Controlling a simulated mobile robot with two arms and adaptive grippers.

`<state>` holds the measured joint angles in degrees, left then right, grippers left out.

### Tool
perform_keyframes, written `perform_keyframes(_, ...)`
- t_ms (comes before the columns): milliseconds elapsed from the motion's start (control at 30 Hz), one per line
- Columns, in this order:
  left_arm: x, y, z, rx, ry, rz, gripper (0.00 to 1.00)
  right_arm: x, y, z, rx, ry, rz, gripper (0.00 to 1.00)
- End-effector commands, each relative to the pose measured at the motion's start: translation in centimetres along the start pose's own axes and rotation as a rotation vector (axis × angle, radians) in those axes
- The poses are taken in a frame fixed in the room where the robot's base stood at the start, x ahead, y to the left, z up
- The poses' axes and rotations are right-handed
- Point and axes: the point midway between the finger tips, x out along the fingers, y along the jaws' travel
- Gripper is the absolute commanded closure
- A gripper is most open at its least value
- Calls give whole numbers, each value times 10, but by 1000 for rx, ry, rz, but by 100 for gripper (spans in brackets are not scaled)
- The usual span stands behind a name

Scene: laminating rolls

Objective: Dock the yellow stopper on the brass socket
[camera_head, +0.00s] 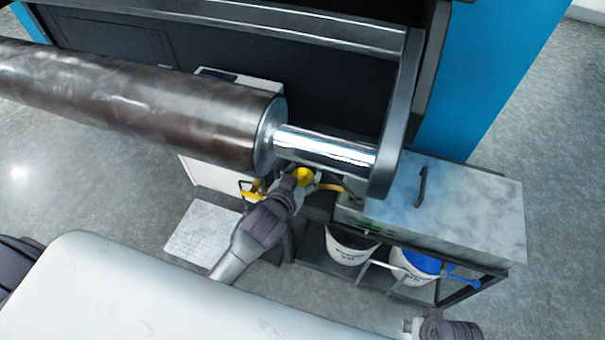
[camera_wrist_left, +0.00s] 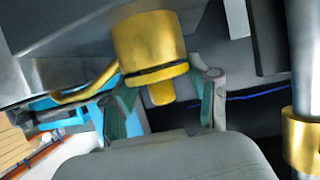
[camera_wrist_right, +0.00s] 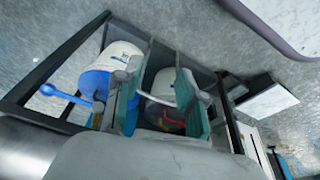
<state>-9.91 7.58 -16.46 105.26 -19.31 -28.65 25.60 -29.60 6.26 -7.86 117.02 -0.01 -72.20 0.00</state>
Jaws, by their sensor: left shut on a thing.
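The yellow stopper (camera_wrist_left: 150,45) is a thick yellow cylinder with a dark ring and a small pin, between the fingers of my left gripper (camera_wrist_left: 163,98). My left gripper (camera_head: 304,178) is shut on it below the shiny steel roll end in the head view. A bent yellow arm (camera_wrist_left: 75,97) runs to the left of the stopper. A brass-coloured collar (camera_wrist_left: 303,140) sits around a steel rod at the right edge of the left wrist view; I cannot tell whether it is the brass socket. My right gripper (camera_wrist_right: 158,105) is open and empty, above the buckets.
The large dark roll (camera_head: 140,100) and its steel shaft (camera_head: 325,148) hang over my left gripper. A metal-topped cabinet (camera_head: 460,205) stands at right, with a white bucket (camera_head: 350,243) and a blue-and-white bucket (camera_head: 418,265) below. Grey floor lies open at right.

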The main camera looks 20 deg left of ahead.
Motion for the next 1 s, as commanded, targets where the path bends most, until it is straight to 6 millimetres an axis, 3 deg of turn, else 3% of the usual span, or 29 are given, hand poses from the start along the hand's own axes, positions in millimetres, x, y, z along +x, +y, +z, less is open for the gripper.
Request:
perform_keyframes(233, 1, 0, 2, 0, 0, 0, 74, -4, 0, -3, 0, 6, 0, 60)
perform_keyframes(267, 1, 0, 2, 0, 0, 0, 35, -6, 0, -4, 0, 9, 0, 60)
perform_keyframes(300, 1, 0, 2, 0, 0, 0, 30, -7, 0, -5, 0, 13, 0, 60)
perform_keyframes(700, -2, 0, 2, 0, 0, 0, 30, -6, 0, -5, 0, 11, 0, 60)
perform_keyframes(1000, -12, 0, 1, -1, 0, 0, 30, 22, -1, 7, -6, -11, -1, 60)
